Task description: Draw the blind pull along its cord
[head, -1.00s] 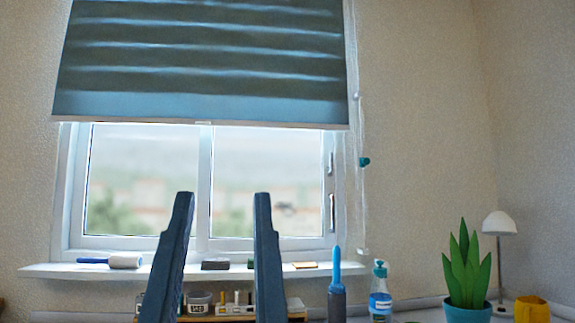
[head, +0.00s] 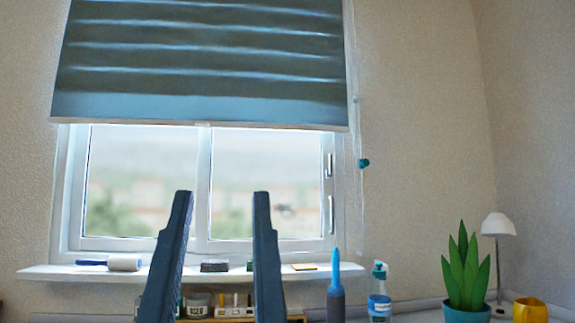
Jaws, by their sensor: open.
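A blue-grey blind (head: 200,95) hangs over the upper part of the window. Its thin pale cord (head: 361,206) hangs along the right side of the window frame. A small teal pull (head: 364,163) sits on the cord, about midway up the window opening. My gripper (head: 222,195) is open and empty, its two dark fingers pointing up in front of the lower window. In the picture it is left of the pull and lower, apart from it. Nothing covers the pull.
The white sill (head: 220,273) holds a roller (head: 122,263) and small blocks. Below stand a blue-topped tool (head: 335,290), a spray bottle (head: 379,292), a potted plant (head: 466,275), a lamp (head: 498,228) and a yellow mug (head: 530,310). The wall right of the cord is bare.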

